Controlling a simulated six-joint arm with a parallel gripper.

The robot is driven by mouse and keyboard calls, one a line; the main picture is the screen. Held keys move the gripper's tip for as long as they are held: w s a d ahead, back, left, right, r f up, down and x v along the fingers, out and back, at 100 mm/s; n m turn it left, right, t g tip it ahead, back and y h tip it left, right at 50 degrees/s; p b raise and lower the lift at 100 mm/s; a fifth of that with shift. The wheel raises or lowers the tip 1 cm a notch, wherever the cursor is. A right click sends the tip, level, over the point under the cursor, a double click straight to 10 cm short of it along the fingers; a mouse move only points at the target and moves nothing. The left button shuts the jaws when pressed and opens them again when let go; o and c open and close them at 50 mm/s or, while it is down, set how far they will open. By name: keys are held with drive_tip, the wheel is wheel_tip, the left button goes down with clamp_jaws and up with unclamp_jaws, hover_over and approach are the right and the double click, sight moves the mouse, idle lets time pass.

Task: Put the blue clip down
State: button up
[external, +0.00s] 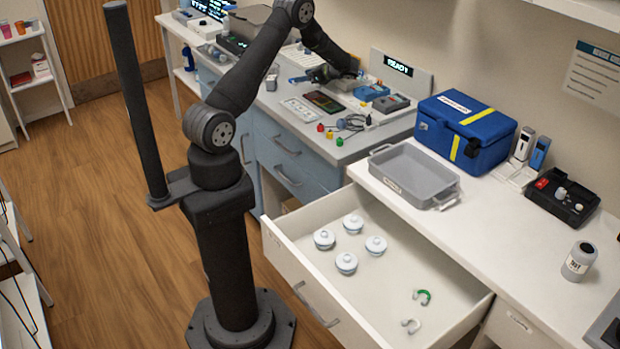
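My arm reaches over the far grey-topped counter, and my gripper (314,76) is low over it, left of the lit READY display. A small blue piece (297,79) shows at the gripper's left end. It may be the blue clip, but it is too small to be sure. I cannot tell whether the fingers are closed on it or whether it touches the counter. In the open drawer (285,243) lie a green clip-like piece (423,296) and a white one (411,326).
Several white lidded jars (347,262) stand in the drawer. Around the gripper are a dark tablet (324,101), a blue device (371,92) and coloured leads (350,123). A grey tray (415,173) and a blue case (465,130) stand on the right counter, with bare counter in front.

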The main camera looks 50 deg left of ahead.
sight(291, 78)
drive_tip(key=x, duration=0.5)
drive_tip(key=shift+s+a+f, duration=0.1)
drive_tip(key=shift+s+f, duration=0.3)
drive_tip(key=shift+f, duration=0.1)
drive_tip(key=shift+w, duration=0.1)
drive_tip(key=c, duration=1.1)
drive_tip(key=shift+r, duration=0.45)
drive_tip(key=r, duration=0.2)
drive_tip(key=d+r, duration=0.1)
drive_tip(key=r, duration=0.1)
drive_tip(key=shift+w+d, duration=0.1)
drive_tip(key=shift+w, duration=0.1)
drive_tip(key=d+r, duration=0.2)
drive_tip(key=d, duration=0.1)
drive_tip(key=d+r, duration=0.2)
drive_tip(key=d, duration=0.2)
drive_tip(key=d+r, duration=0.2)
drive_tip(key=d, duration=0.1)
drive_tip(key=shift+w+d+r, duration=0.15)
drive_tip(key=shift+d+r, duration=0.1)
drive_tip(key=shift+r, duration=0.1)
